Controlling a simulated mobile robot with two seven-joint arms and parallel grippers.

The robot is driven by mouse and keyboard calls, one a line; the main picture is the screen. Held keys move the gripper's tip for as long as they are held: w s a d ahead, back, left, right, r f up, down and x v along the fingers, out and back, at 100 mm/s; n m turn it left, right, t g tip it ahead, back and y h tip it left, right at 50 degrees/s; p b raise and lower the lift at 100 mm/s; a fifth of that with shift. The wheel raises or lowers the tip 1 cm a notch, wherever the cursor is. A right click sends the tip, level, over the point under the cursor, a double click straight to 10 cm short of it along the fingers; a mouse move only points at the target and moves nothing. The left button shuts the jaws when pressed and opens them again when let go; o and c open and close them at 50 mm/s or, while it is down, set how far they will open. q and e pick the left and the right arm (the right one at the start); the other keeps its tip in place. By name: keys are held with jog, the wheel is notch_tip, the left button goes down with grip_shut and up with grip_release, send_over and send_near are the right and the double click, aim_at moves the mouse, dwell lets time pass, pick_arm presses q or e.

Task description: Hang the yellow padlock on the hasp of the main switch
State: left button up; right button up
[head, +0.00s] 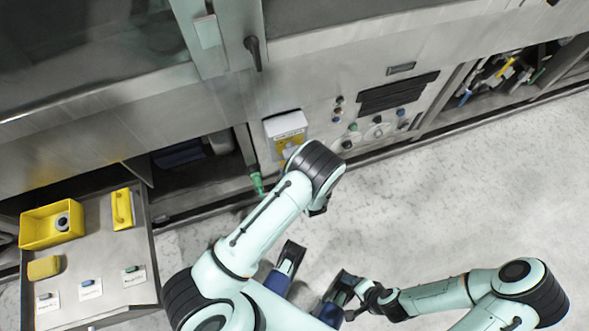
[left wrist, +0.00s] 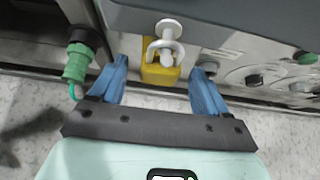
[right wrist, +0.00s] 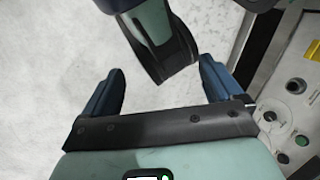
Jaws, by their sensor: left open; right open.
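In the left wrist view the yellow padlock (left wrist: 160,70) appears as a yellow block under a pale loop or hasp fitting (left wrist: 166,42), at the underside of the grey main switch box (left wrist: 220,18). I cannot tell whether its shackle passes through the hasp. My left gripper (left wrist: 160,65) is open, its blue fingers apart on either side of the yellow block. In the head view the switch box (head: 285,126) has a yellow face (head: 288,143); my left arm hides the left fingers. My right gripper (right wrist: 157,63) is open and empty above the floor.
A green connector (left wrist: 76,62) hangs left of the switch. Knobs and buttons (head: 350,128) sit to its right. A table (head: 95,240) at the left holds a yellow bin (head: 38,231) and other yellow items. My left arm link is close ahead of my right gripper. The floor at right is clear.

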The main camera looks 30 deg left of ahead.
pick_arm(q)
jog(key=p+v, duration=0.2)
jog(key=v, duration=1.1)
jog(key=shift+d, duration=0.15)
pick_arm(e)
jog(key=shift+s+a+r+g, duration=0.2)
jog(key=shift+s+r, duration=0.35)
jog(key=shift+r, duration=0.05)
jog(key=shift+s+a+r+g, duration=0.15)
jog(key=shift+s+r+g, duration=0.05)
jog(key=shift+s+r, duration=0.35)
pick_arm(q)
jog(key=shift+s, duration=0.1)
